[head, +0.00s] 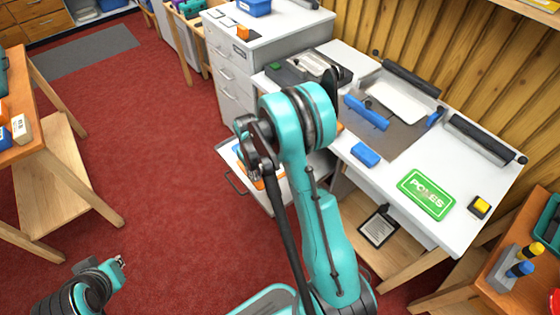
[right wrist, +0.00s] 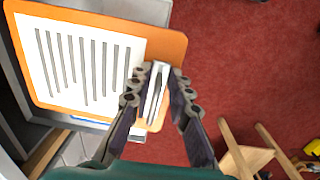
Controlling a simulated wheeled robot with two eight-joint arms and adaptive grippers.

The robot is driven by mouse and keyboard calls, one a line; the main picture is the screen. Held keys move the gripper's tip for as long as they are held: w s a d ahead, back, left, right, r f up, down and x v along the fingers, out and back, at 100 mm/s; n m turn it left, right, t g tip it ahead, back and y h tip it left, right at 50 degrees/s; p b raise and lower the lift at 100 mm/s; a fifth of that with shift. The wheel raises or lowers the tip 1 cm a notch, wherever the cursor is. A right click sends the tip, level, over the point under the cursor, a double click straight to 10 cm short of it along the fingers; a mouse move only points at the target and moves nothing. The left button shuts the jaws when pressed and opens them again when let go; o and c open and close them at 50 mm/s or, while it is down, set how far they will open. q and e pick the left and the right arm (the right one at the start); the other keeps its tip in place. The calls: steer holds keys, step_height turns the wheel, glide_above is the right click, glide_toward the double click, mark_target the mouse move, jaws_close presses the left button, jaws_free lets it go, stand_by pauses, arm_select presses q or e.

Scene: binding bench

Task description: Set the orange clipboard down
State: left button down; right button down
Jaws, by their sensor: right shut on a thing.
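The orange clipboard (right wrist: 165,45) with a lined white sheet fills the upper left of the right wrist view. My right gripper (right wrist: 157,85) is shut on its metal clip (right wrist: 155,95). In the head view my right gripper (head: 258,165) is over the open drawer (head: 232,158) of the grey cabinet, and my arm hides most of the clipboard; a little orange (head: 257,183) shows below the fingers. I cannot tell whether the clipboard touches the drawer. Part of my left gripper (head: 120,261) shows at the lower left, away from everything; its fingers are too small to read.
The white bench (head: 465,225) at right holds a blue-handled machine, a blue block (head: 365,154) and a green sign (head: 426,194). A dark clipboard (head: 379,228) lies on the shelf below. A wooden table (head: 45,95) stands at left. Red floor between is clear.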

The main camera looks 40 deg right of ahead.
steer(key=d+f+b, duration=0.2)
steer(key=f, duration=0.4)
steer(key=d+f+b, duration=0.2)
steer(key=f, duration=0.4)
steer(key=w+d+f+b, duration=0.1)
steer(key=d+f+b, duration=0.1)
steer(key=f, duration=0.4)
steer(key=shift+d, duration=0.4)
steer(key=shift+r, duration=0.1)
steer(key=c, duration=1.4)
jaws_free()
